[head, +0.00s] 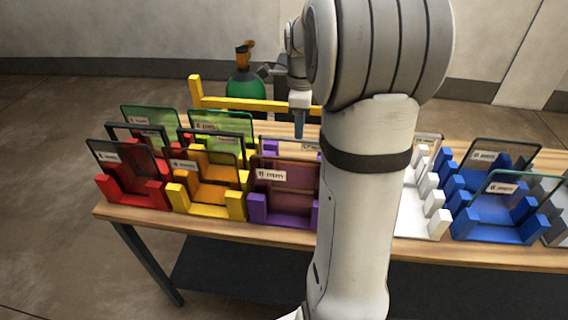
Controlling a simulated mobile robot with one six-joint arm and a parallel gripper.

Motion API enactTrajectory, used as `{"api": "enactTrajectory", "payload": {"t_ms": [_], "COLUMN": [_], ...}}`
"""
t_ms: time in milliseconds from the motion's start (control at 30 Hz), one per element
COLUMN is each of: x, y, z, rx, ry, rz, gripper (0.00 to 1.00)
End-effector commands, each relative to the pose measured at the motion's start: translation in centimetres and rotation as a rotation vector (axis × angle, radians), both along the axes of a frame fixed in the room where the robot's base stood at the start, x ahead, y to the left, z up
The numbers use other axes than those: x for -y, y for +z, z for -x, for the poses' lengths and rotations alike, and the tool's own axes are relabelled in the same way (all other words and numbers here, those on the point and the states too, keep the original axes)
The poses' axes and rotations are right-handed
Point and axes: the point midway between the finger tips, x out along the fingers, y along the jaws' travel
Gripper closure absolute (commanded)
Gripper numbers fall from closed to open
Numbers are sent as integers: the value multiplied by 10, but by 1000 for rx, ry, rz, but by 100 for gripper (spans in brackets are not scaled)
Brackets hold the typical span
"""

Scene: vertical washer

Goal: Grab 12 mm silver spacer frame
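My gripper (299,125) points down above the purple rack (257,208) near the middle of the table. Its fingers overlap in this view, so I cannot tell their opening or whether they touch anything. Just below and behind the fingertips is a pale-rimmed frame (263,142) in the rear of the purple rack. Its label (310,146) is partly hidden by my arm and too small to read. A plum-tinted pane (290,190) stands in front of it. No label reading 12 mm silver is legible, so I cannot confirm which frame it is.
Red (130,190), yellow (205,200), white (425,205) and blue (500,225) racks hold upright panes along the wooden table (270,233). A yellow rail (245,103) and green tank (245,84) stand behind. My arm hides the table's centre right.

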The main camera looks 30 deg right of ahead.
Motion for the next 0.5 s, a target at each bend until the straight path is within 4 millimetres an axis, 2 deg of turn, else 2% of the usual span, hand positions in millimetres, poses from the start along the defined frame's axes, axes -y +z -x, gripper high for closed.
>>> {"api": "enactTrajectory", "payload": {"t_ms": [267,500], "x": [-3,-11], "y": [-30,-64], "z": [-1,-5], "rx": [-5,-5], "ry": [-10,-10], "rz": [-2,-2], "gripper": [64,64]}}
